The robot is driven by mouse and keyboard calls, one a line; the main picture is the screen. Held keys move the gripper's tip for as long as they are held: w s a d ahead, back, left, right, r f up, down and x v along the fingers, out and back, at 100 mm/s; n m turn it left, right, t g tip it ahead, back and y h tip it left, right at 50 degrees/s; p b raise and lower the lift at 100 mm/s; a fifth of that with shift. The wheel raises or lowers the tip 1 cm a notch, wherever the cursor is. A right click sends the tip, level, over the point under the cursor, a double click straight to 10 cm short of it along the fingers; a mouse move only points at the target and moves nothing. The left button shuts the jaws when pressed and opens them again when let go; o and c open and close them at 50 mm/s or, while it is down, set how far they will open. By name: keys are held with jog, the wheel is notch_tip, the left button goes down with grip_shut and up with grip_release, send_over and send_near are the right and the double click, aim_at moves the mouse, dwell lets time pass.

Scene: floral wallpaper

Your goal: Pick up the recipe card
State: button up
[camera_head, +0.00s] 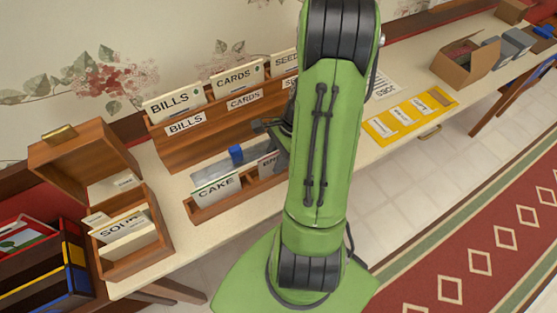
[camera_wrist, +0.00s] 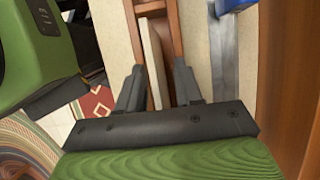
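Recipe cards stand in two wooden holders in the head view. A card labelled CAKE (camera_head: 216,190) is at the left of the low front tray (camera_head: 238,198). Another card (camera_head: 268,164) in that tray is partly hidden by my arm. Cards labelled SOUP (camera_head: 125,233) stand in the lidded box (camera_head: 150,247) at left. My gripper (camera_wrist: 158,88) is over the wooden tray, its two fingers apart. A thin cream card edge (camera_wrist: 154,60) lies between the fingers. I cannot tell whether they touch it. In the head view my arm hides most of the gripper.
A taller wooden rack (camera_head: 195,140) with BILLS, CARDS and SEED dividers stands behind the tray. A yellow folder (camera_head: 410,113) and an open cardboard box (camera_head: 466,64) are to the right.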

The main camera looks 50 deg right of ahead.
grip_shut()
